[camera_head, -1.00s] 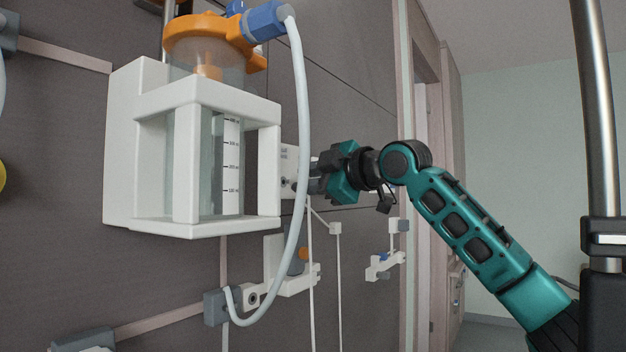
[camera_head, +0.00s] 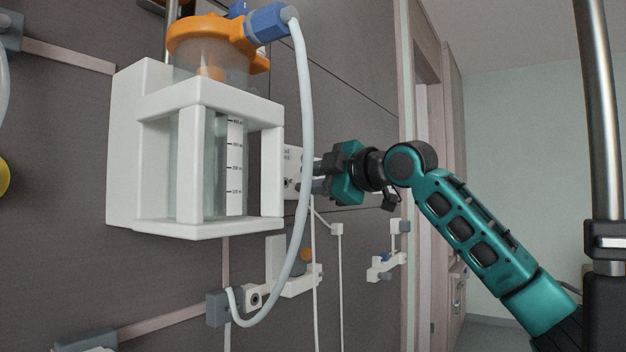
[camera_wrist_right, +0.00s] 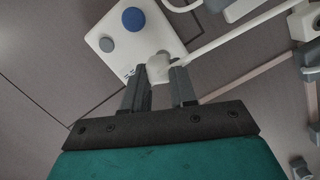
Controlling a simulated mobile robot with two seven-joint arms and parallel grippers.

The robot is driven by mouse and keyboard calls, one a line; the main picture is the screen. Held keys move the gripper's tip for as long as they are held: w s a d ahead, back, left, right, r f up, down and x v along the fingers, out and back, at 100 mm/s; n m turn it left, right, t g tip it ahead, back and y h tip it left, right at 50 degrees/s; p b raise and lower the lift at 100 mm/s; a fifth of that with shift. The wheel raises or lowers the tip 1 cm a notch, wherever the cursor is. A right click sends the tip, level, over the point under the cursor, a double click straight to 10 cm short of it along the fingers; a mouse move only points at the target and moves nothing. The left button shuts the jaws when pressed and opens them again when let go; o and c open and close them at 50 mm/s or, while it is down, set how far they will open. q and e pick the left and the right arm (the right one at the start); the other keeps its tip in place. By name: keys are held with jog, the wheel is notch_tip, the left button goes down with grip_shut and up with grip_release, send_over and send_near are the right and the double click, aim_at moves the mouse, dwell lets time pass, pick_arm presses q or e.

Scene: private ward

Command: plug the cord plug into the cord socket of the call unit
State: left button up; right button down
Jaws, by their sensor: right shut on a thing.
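The call unit is a white plate with a blue and a grey round button in the right wrist view (camera_wrist_right: 113,40). In the head view its white face (camera_head: 291,158) shows partly, behind the clear canister's holder. My right gripper (camera_wrist_right: 157,80) is shut on the white cord plug (camera_wrist_right: 158,67) at the plate's lower edge. In the head view this gripper (camera_head: 310,176) is close against the unit. A white cord (camera_wrist_right: 225,43) runs from the plug to the upper right. The cord socket is hidden, so I cannot tell whether the plug is in it. My left gripper is out of view.
A white holder (camera_head: 124,150) with a clear canister and orange lid (camera_head: 205,40) stands left of the gripper. A pale hose (camera_head: 305,120) loops down close to the fingers. Wall rail brackets (camera_head: 217,308) sit below. A metal pole (camera_head: 598,120) stands at the right.

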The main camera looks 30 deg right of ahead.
jog(key=n, duration=0.3)
jog(key=n+t, duration=0.1)
jog(key=n, duration=0.3)
jog(key=f+n, duration=0.1)
jog(key=n, duration=0.2)
jog(key=shift+w+a+t+y, duration=0.1)
jog(key=shift+w+t+y, duration=0.05)
jog(key=shift+t+y, duration=0.25)
jog(key=shift+w+a+r, duration=0.1)
jog(key=shift+w+a, duration=0.15)
jog(key=shift+w, duration=0.15)
jog(key=shift+w+a, duration=0.2)
jog(key=shift+w, duration=0.2)
jog(key=c, duration=0.8)
grip_release()
jog(key=shift+a, duration=0.1)
